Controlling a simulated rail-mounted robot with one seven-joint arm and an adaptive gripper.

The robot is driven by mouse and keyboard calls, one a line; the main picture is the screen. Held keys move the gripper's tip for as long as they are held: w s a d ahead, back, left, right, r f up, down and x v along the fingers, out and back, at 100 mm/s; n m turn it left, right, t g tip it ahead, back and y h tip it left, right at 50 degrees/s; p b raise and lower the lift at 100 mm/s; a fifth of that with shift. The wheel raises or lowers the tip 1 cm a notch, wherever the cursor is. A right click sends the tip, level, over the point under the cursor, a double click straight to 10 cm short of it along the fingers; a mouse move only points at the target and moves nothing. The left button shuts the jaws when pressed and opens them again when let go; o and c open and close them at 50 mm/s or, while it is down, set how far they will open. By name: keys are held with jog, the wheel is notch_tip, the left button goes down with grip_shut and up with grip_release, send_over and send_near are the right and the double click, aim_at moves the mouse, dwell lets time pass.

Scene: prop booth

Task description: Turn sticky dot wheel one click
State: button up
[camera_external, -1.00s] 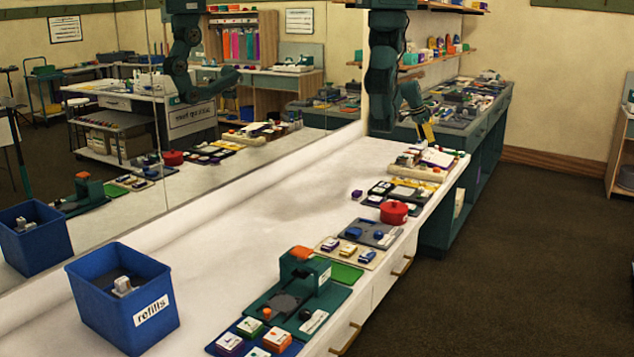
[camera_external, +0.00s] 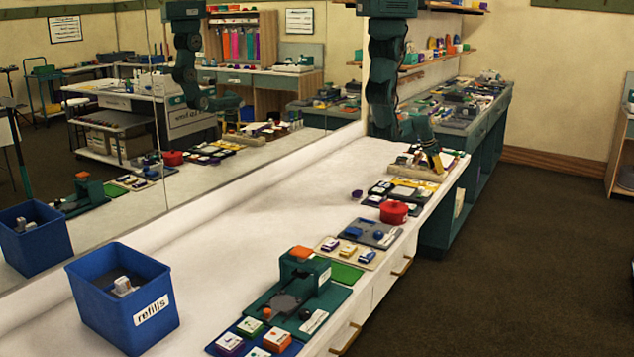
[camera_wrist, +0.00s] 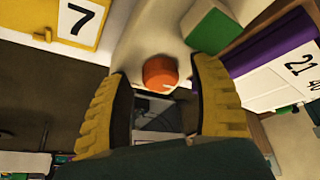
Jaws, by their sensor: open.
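My gripper (camera_external: 432,160) is low over the far end of the long white counter, at the cream-coloured holder (camera_external: 408,169). In the wrist view my gripper (camera_wrist: 162,68) is open, its two yellow ribbed fingers apart. A round orange knob (camera_wrist: 160,75) shows between the fingertips, on a pale surface. I cannot tell whether a finger touches it. It may be the sticky dot wheel, but no label on it can be read. The fingers hide part of what lies around it. In the external view the arm hides this spot.
In the wrist view, a yellow card marked 7 (camera_wrist: 83,18) is at the upper left. A green block (camera_wrist: 209,27) and a purple-edged number card (camera_wrist: 275,75) are at the right. A red pot (camera_external: 394,212) and a blue refills bin (camera_external: 120,298) stand on the counter.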

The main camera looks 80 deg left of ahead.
jog(key=shift+c, duration=0.3)
grip_shut()
jog(key=shift+d+r+n+p, duration=0.1)
jog(key=shift+n+p, duration=0.2)
jog(key=shift+p, duration=0.05)
jog(key=n+y+p, duration=0.1)
jog(key=n+p, duration=0.2)
jog(key=shift+d+r, duration=0.1)
jog(key=n+y+p, duration=0.1)
jog(key=n, duration=0.1)
jog(key=n+g+y+p, duration=0.1)
jog(key=n, duration=0.1)
jog(key=shift+n+p, duration=0.35)
jog(key=shift+n, duration=0.05)
jog(key=n, duration=0.1)
jog(key=n+g, duration=0.1)
jog(key=n, duration=0.2)
jog(key=shift+w+d+f+n+g+y, duration=0.15)
jog(key=shift+f+n+g+y, duration=0.15)
jog(key=shift+g+y, duration=0.1)
jog(key=n+g+b, duration=0.1)
jog(key=n, duration=0.3)
jog(key=shift+n+g, duration=0.3)
jog(key=shift+g, duration=0.1)
